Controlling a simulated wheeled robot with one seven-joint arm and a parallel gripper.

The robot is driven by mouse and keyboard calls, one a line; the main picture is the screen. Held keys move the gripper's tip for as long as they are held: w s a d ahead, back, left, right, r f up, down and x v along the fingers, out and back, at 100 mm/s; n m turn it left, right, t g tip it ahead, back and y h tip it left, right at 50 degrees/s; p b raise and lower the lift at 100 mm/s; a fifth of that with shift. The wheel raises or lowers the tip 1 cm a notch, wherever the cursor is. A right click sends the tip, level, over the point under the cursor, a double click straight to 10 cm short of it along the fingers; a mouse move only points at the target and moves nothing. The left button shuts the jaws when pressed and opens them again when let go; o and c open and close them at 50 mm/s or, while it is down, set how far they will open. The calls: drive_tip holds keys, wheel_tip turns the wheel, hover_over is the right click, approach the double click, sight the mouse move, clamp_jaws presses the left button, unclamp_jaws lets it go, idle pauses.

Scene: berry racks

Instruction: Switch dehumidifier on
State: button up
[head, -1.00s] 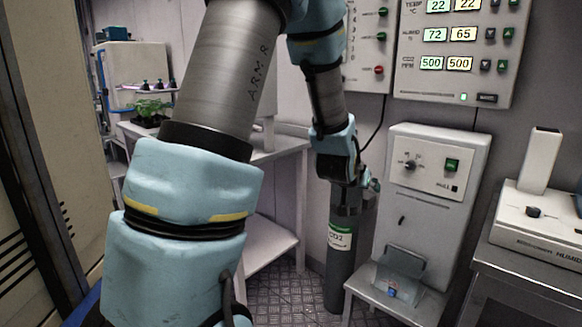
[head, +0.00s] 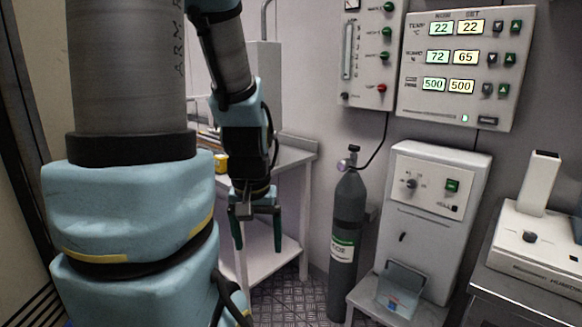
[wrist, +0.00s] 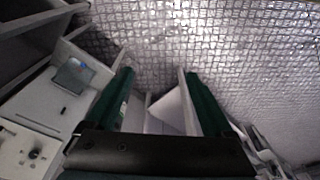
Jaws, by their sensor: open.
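A tall grey-white cabinet unit (head: 418,240) stands right of centre in the head view, and I take it to be the dehumidifier. Its white front panel (head: 431,188) carries a round dial (head: 411,184) and a green switch (head: 452,185). I cannot tell the switch position. My gripper (head: 259,230) is open and empty, pointing down, well left of the unit and apart from it. In the wrist view the open fingers (wrist: 157,78) point past the metal floor, and the unit's panel (wrist: 28,150) shows at the lower left edge.
A dark gas cylinder (head: 347,225) stands between my gripper and the unit. A clear container (head: 399,288) sits low at the unit's front. A white humidifier (head: 540,238) is on a bench at right. Control panels (head: 467,62) hang above. A white table (head: 290,158) stands behind my gripper.

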clamp_jaws()
idle(0.5)
idle(0.9)
